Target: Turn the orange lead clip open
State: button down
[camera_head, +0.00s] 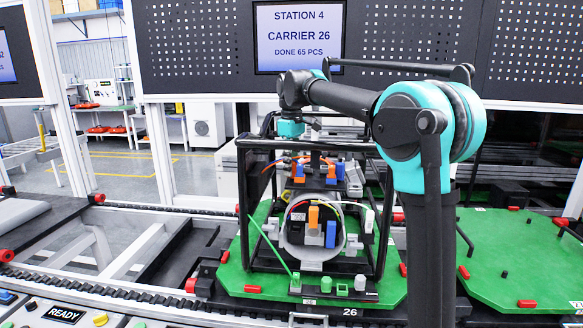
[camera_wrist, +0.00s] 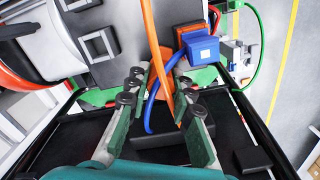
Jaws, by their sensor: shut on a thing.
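My gripper (camera_wrist: 166,78) is in the middle of the wrist view, its green-and-grey fingers on either side of an orange strip, which appears to be the orange lead clip (camera_wrist: 163,84). An orange lead (camera_wrist: 148,25) comes down to it from the top. A blue lead (camera_wrist: 152,108) curves past the fingers, and a blue connector (camera_wrist: 201,48) sits to their right. The exact contact is hard to see. In the head view the black-framed carrier (camera_head: 243,200) stands on a green pallet (camera_head: 236,281), with my wrist at its top left and my fingertips not clearly visible.
Black frame bars surround the work closely in both views. Another green pallet (camera_head: 520,262) lies to the right. A screen (camera_head: 299,36) reads Station 4, Carrier 26.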

jog(key=m, duration=0.6)
jog(key=shift+w+d+m, duration=0.1)
jog(key=shift+m, duration=0.2)
jog(key=m, duration=0.6)
dwell(0.4)
jog(key=c, duration=1.3)
grip_release()
notch_tip(320, 180, up, 12)
jog(key=shift+r, duration=0.1)
jog(key=shift+d, duration=0.1)
